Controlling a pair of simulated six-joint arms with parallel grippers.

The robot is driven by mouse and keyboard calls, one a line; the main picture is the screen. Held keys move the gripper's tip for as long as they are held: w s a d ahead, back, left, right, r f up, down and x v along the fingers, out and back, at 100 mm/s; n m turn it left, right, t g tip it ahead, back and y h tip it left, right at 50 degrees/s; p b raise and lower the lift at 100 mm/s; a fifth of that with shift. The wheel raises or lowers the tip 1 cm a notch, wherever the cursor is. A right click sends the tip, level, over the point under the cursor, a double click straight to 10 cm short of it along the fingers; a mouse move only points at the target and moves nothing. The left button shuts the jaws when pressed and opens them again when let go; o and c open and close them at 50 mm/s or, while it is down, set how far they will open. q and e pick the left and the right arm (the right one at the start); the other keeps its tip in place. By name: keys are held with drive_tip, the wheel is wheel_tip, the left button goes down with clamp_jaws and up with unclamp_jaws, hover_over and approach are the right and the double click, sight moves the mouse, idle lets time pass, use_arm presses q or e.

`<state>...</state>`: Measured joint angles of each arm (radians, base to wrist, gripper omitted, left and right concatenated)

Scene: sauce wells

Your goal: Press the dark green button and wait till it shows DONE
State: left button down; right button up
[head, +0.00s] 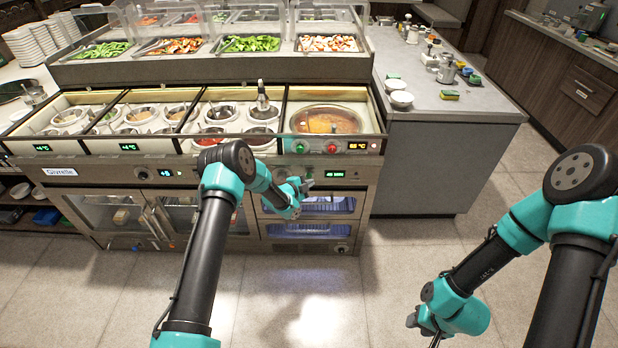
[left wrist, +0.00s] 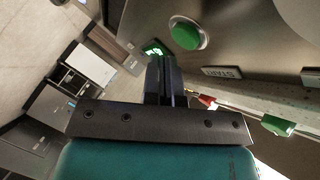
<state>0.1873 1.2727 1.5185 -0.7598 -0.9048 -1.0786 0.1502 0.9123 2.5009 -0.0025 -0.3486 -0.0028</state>
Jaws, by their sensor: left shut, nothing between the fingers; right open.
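A round green button (left wrist: 187,33) sits on a metal panel in the left wrist view, with a START label (left wrist: 221,72) near it. A small green-lit display (left wrist: 153,48) is beside the fingertips; its text is unreadable. In the head view a green-lit display (head: 335,174) is on the counter front, and the START button cannot be made out behind my gripper. My left gripper (head: 306,185) is shut and empty at this front, and its fingers (left wrist: 164,68) appear apart from the button. My right gripper (head: 425,326) is open at lower right, over the floor.
The sauce wells (head: 137,115) and a round pan (head: 325,121) fill the counter top. A grey side counter (head: 420,150) stands right; the floor in front is clear.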

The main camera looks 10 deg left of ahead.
use_arm(q)
drive_tip(key=shift+w, duration=0.15)
drive_tip(key=shift+w+a, duration=0.1)
drive_tip(key=shift+w, duration=0.15)
drive_tip(key=shift+w+a, duration=0.15)
drive_tip(key=shift+w, duration=0.3)
idle(1.1)
drive_tip(key=shift+s+d, duration=0.25)
drive_tip(key=shift+s, duration=0.6)
drive_tip(key=s, duration=0.2)
drive_tip(key=s+d, duration=0.1)
drive_tip(key=s, duration=0.2)
idle(0.6)
idle(0.6)
